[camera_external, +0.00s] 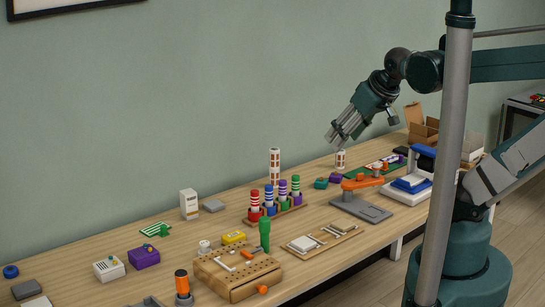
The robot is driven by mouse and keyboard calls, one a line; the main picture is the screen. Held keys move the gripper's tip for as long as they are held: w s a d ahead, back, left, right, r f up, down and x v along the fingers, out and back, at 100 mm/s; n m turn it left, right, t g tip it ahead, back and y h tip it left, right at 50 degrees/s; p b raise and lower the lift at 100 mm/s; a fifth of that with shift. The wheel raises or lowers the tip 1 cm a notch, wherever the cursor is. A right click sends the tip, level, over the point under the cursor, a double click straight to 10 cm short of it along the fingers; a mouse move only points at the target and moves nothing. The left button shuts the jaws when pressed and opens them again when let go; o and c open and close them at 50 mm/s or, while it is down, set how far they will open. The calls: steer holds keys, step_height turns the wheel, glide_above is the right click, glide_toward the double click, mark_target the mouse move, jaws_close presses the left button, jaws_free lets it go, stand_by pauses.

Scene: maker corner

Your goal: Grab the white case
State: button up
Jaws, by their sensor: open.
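A small white case (109,269) with coloured knobs on top sits on the left part of the wooden workbench, beside a similar purple case (145,257). An upright white box (189,205) with a label stands farther back near the wall. My gripper (336,138) is open, pointing down and left above the back right of the bench, near a white and brown cylinder (340,160). It is far to the right of the white case. I see nothing between its fingers.
A pegboard block (238,272), a rack of coloured tools (276,207), an orange-armed stand (361,205) and a cardboard box (421,128) crowd the bench (205,235). A green board (156,229) lies behind the purple case. Bare wood shows around the white case.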

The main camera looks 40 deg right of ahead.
steer(key=shift+o, duration=0.2)
steer(key=w+a+r+n+g+y, duration=0.1)
steer(key=w+a+r+n, duration=0.15)
steer(key=w+a, duration=0.45)
steer(key=w+a+r+n+g, duration=0.1)
steer(key=w+a+r+n, duration=0.15)
steer(key=w+a, duration=0.45)
steer(key=w+a+f+n+g, duration=0.1)
steer(key=w+a+f+n, duration=0.15)
steer(key=w+a, duration=0.5)
steer(key=n+g+h, duration=0.1)
steer(key=n+g, duration=0.3)
steer(key=n, duration=0.6)
glide_above(108, 263)
steer(key=f, duration=1.7)
steer(key=f+p, duration=0.1)
steer(key=f, duration=0.7)
steer(key=shift+w+d+f, duration=0.1)
steer(key=shift+d+f, duration=0.25)
steer(key=shift+d, duration=0.05)
steer(key=shift+a+f+n, duration=0.25)
steer(key=shift+a+f, duration=0.2)
